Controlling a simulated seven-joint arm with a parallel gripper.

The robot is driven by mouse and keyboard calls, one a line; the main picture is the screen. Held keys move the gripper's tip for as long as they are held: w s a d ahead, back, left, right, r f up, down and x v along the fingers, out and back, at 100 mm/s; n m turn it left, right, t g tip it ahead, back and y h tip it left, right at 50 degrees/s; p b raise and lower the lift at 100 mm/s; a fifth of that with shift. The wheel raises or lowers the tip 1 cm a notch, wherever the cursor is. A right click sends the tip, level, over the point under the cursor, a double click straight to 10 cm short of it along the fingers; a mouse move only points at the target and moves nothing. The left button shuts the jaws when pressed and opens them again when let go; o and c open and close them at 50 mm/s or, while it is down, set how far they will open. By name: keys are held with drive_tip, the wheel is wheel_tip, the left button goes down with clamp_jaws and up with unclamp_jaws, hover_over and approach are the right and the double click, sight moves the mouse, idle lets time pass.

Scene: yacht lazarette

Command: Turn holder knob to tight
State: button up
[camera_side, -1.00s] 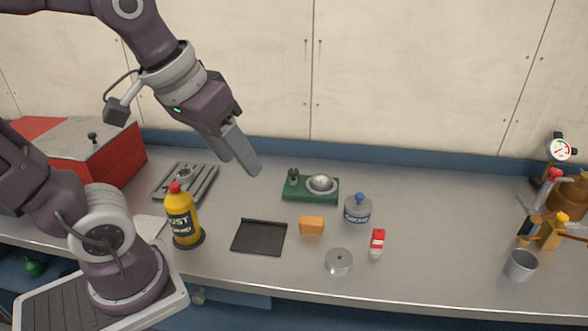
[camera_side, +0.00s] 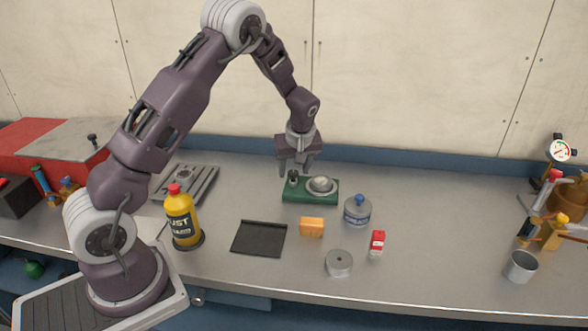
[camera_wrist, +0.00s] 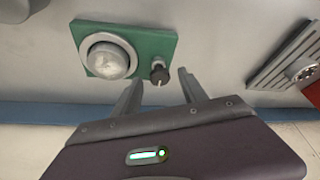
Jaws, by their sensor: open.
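The holder is a green block (camera_side: 318,198) near the back middle of the bench, and it also shows in the wrist view (camera_wrist: 148,43). A silvery dome in a round ring (camera_side: 321,185) sits on it. The small dark knob (camera_side: 293,178) stands at the holder's left end in the side view. In the wrist view the knob (camera_wrist: 159,73) shows a pale line on top. My gripper (camera_side: 297,169) is above the knob end, fingers pointing down. In the wrist view its open fingers (camera_wrist: 157,83) are spread to either side of the knob, apart from it and empty.
An orange block (camera_side: 312,227), a blue-lidded jar (camera_side: 358,209), a red-and-white bottle (camera_side: 377,243) and a metal disc (camera_side: 339,262) stand in front. A black tray (camera_side: 259,239), yellow bottle (camera_side: 182,217) and grey slotted plate (camera_side: 190,183) are left. The bench right of the jar is mostly clear.

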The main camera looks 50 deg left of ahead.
drive_tip(key=shift+a+f, duration=0.1)
drive_tip(key=shift+f, duration=0.1)
clamp_jaws()
drive_tip(key=shift+m, duration=0.4)
drive_tip(key=m, duration=0.2)
drive_tip(key=m+t, duration=0.1)
drive_tip(key=shift+s+a+m+t+h, duration=0.15)
drive_tip(key=shift+m+t+h, duration=0.15)
drive_tip(key=shift+m+h, duration=0.1)
drive_tip(key=m+t+h, duration=0.1)
drive_tip(key=m, duration=0.3)
drive_tip(key=shift+s+a, duration=0.1)
drive_tip(key=shift+a, duration=0.05)
drive_tip(key=m+h, duration=0.2)
drive_tip(key=m, duration=0.3)
drive_tip(key=shift+a, duration=0.15)
drive_tip(key=shift+a+m+h, duration=0.1)
drive_tip(key=shift+m+h, duration=0.9)
drive_tip(key=shift+m, duration=1.2)
